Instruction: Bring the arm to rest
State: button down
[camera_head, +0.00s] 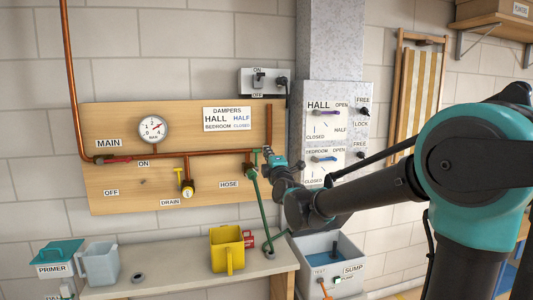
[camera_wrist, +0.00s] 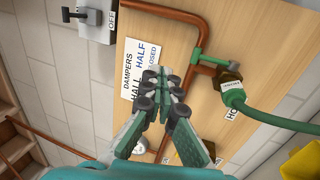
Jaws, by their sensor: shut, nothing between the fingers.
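My gripper (camera_head: 268,154) is in front of the wooden board (camera_head: 225,146), near the board's right end and beside the top of the green hose. In the wrist view my gripper (camera_wrist: 161,76) has its fingertips together with nothing between them. They overlap the DAMPERS label (camera_wrist: 135,68), and I cannot tell how far they are from the board. My arm reaches in from the right in the head view, in front of the damper panel's lower edge.
A green hose (camera_head: 262,205) hangs from the copper pipe beside my gripper. The damper panel (camera_head: 338,98) is to the right. Below, a bench (camera_head: 185,277) holds a yellow jug (camera_head: 227,250) and a grey jug (camera_head: 98,264). A sump box (camera_head: 347,259) stands to the right.

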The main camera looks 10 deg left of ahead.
jog(key=s+d+f+m+g+h, duration=0.2)
jog(key=s+d+f+m+g, duration=0.3)
jog(key=d+f, duration=0.6)
jog(key=s+d+f+m+g+h, duration=0.25)
jog(key=s+d+f+m, duration=0.4)
jog(key=f, duration=0.75)
jog(key=s+d+f+m+g+h, duration=0.1)
jog(key=s+d+f+m+g, duration=0.3)
jog(key=s+d+f, duration=0.3)
jog(key=s+d+f+m+g+h, duration=0.2)
jog(key=s+d+f+m, duration=0.4)
jog(key=s, duration=0.8)
notch_tip(320, 180, down, 3)
jog(key=shift+s+d+f+m+g, duration=0.1)
jog(key=shift+s+d+m+g, duration=0.3)
jog(key=shift+g, duration=0.45)
